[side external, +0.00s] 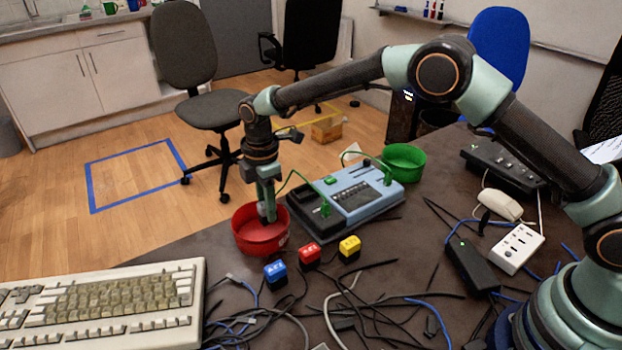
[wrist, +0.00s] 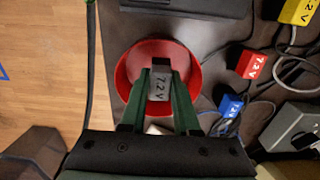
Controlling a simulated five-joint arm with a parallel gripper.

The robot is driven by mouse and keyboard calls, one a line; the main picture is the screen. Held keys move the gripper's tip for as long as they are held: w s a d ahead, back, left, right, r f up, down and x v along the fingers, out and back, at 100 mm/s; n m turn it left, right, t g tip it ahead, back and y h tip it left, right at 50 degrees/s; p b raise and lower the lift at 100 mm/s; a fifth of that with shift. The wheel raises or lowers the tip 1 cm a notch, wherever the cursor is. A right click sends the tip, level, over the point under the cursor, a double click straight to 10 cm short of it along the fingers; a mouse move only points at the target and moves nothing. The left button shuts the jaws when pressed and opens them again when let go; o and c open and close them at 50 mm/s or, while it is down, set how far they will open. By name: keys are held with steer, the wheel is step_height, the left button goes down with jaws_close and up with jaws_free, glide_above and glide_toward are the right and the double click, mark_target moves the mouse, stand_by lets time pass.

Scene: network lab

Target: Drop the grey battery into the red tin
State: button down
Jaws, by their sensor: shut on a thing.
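My gripper (side external: 265,212) points down over the red tin (side external: 246,240) at the table's left edge. The battery sits over the opening of the red tin (wrist: 125,72) in that view. In the side view the fingertips hide most of the battery, and its exact height against the tin's rim is hard to tell. A small pale thing shows low inside the tin, partly hidden by the fingers.
Blue (side external: 276,274), red (side external: 310,256) and yellow (side external: 349,249) batteries stand right of the tin. A blue-grey device (side external: 365,203) with green leads and a green tin (side external: 404,160) lie behind. A keyboard (side external: 100,305) and loose cables fill the front.

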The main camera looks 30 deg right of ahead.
steer(key=c, duration=0.6)
jaws_free()
steer(key=shift+o, duration=0.2)
step_height(320, 180, up, 12)
steer(key=shift+r, duration=0.15)
steer(key=s+d+r+m+t, duration=0.3)
steer(key=s+d+r+m, duration=0.55)
steer(key=d+r, duration=0.35)
steer(key=s+d+f+m+t, duration=0.1)
steer(key=s+d+f+m, duration=0.1)
steer(key=s+d+m, duration=0.2)
steer(key=s+d+f+m+t, duration=0.1)
steer(key=s+d+f+m, duration=0.1)
steer(key=s+d+m, duration=0.3)
steer(key=s, duration=0.4)
steer(key=shift+s+f+t, duration=0.25)
steer(key=shift+t, duration=0.05)
